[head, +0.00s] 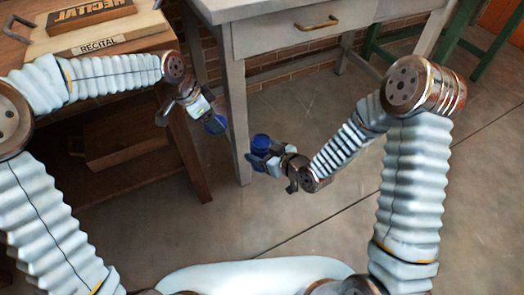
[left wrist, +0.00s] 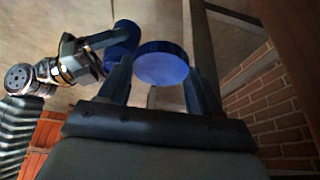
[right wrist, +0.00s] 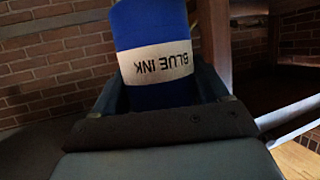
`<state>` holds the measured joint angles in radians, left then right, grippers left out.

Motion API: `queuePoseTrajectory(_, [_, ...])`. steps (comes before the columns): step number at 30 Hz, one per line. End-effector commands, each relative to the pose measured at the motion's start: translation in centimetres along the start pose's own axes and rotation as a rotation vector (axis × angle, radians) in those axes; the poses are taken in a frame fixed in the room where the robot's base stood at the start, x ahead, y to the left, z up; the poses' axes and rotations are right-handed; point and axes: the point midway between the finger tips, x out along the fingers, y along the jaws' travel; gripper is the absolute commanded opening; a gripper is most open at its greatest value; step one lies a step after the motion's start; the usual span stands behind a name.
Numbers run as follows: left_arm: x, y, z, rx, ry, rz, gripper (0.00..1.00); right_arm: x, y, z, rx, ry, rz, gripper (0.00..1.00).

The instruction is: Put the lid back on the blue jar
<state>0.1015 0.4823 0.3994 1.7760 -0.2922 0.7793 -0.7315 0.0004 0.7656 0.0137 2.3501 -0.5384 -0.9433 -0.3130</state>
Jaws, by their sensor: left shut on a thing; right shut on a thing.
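The blue jar (right wrist: 155,60), with a white label reading BLUE INK, is between the fingers of my right gripper (right wrist: 165,92), which is shut on it. In the head view the jar (head: 261,141) is held in the air by my right gripper (head: 266,161). The blue round lid (left wrist: 162,63) is between the fingertips of my left gripper (left wrist: 160,80), which is shut on it. In the head view the lid (head: 216,125) is left of the jar and a little higher in the picture, with a gap between them. The jar also shows beyond the lid in the left wrist view (left wrist: 122,38).
A grey table (head: 240,45) with a drawer stands behind the grippers; its front leg (head: 238,120) is close behind the gap between lid and jar. A wooden bench (head: 110,70) at left bears stamped wooden blocks (head: 105,40). Open floor (head: 310,220) lies below and right.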

Motion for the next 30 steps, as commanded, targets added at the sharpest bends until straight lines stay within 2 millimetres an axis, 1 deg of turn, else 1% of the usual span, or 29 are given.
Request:
queuePoseTrajectory(1, [0.7, 0.8, -1.9, 0.124, 0.003, 0.056, 0.36, 0.0, 0.0, -0.2, -0.002, 0.005, 0.0, 0.0])
queuePoseTrajectory(3, [1.4, 2.1, -4.1, 0.304, 0.002, 0.13, 0.36, 0.0, 0.0, -0.2, -0.002, 0.006, 0.0, 0.0])
queuePoseTrajectory(6, [2.1, 4.0, -6.8, 0.534, 0.0, 0.225, 0.36, 0.0, 0.0, -0.2, -0.002, 0.006, 0.0, 0.0])
queuePoseTrajectory(9, [2.5, 5.5, -8.7, 0.713, -0.001, 0.299, 0.36, 0.0, 0.0, -0.2, -0.002, 0.006, 0.0, 0.0])
queuePoseTrajectory(12, [2.7, 6.5, -9.9, 0.837, -0.002, 0.349, 0.36, 0.0, 0.0, -0.2, -0.002, 0.006, 0.0, 0.0])
queuePoseTrajectory(15, [2.7, 7.1, -10.4, 0.905, -0.005, 0.376, 0.36, 0.0, 0.0, -0.2, -0.002, 0.006, 0.0, 0.0])
queuePoseTrajectory(18, [2.8, 7.2, -10.6, 0.928, -0.005, 0.385, 0.36, 0.0, 0.0, -0.3, -0.002, 0.006, 0.0, 0.0])
queuePoseTrajectory(26, [2.7, 7.2, -10.5, 0.927, -0.006, 0.384, 0.36, 0.0, 0.0, -0.2, -0.002, 0.006, 0.0, 0.0])
queuePoseTrajectory(30, [3.1, 7.2, -10.4, 0.925, -0.007, 0.384, 0.36, 0.0, 0.0, -0.2, -0.002, 0.006, 0.0, 0.0])
